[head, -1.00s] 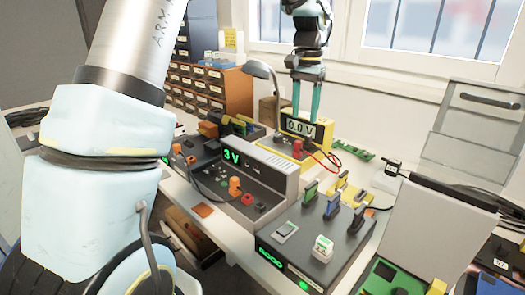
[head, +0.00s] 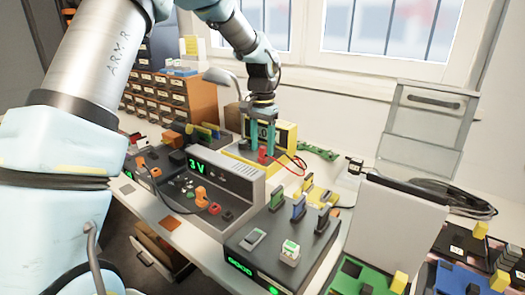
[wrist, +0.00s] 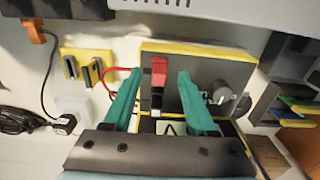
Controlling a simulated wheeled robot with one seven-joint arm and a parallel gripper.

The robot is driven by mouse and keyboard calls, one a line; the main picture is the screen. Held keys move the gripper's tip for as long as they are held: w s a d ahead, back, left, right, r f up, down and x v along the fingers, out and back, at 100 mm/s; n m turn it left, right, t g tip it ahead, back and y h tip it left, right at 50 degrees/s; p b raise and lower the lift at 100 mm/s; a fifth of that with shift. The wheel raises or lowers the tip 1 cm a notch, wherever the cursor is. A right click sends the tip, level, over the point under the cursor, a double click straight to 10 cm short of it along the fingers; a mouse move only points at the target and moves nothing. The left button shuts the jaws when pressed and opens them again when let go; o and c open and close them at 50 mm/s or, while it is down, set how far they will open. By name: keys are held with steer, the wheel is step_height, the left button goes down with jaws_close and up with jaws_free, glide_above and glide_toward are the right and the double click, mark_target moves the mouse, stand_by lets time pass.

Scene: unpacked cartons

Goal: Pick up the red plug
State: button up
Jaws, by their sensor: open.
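The red plug (head: 262,155) stands in the dark front panel of the yellow-edged meter (head: 288,133). In the wrist view the red plug (wrist: 159,68) lies between the two teal fingers of my gripper (wrist: 160,75), with a visible gap on each side. A black piece sits directly beside the plug's near end. In the head view my gripper (head: 262,146) points down over the meter, its fingers partly covering the display. It is open and holds nothing.
A grey 3 V power supply (head: 222,180) stands in front of the meter, with a dark box (head: 275,240) bearing several coloured plugs to its right. A red cable (head: 290,166) loops beside the meter. A desk lamp (head: 222,77) stands behind.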

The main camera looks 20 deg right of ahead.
steer(key=shift+f, duration=0.7)
jaws_close()
stand_by(0.9)
